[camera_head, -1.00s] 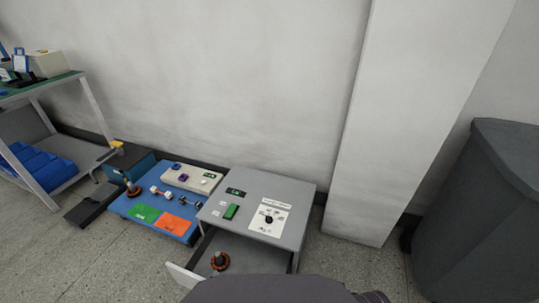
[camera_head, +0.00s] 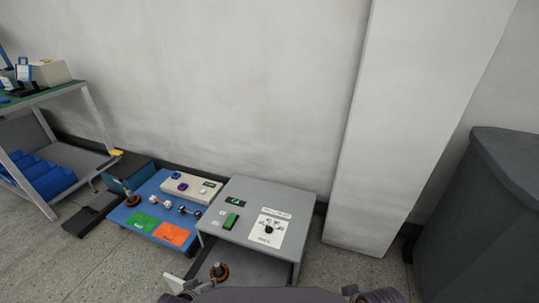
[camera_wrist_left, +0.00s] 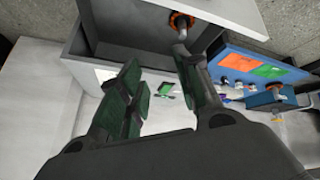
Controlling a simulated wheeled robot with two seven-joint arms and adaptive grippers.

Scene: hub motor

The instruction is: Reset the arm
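My left gripper (camera_wrist_left: 160,95) is open and empty in the left wrist view, its two green-padded fingers spread apart. In the head view, dark parts of my own body cross the bottom edge, and I cannot make out fingertips there. A hub motor part with an orange ring (camera_head: 219,271) stands in the open lower space of the grey table (camera_head: 240,196). An orange-ringed part also shows in the left wrist view (camera_wrist_left: 181,20), beyond the fingers and apart from them. My right gripper is not in view.
The grey table bears a green block (camera_head: 230,221) and a white dial panel (camera_head: 269,229). Beside it, a blue table (camera_head: 150,186) holds green and orange cards and small parts. A shelf (camera_head: 98,118) stands left, a grey bin (camera_head: 485,220) right. A wall pillar stands behind.

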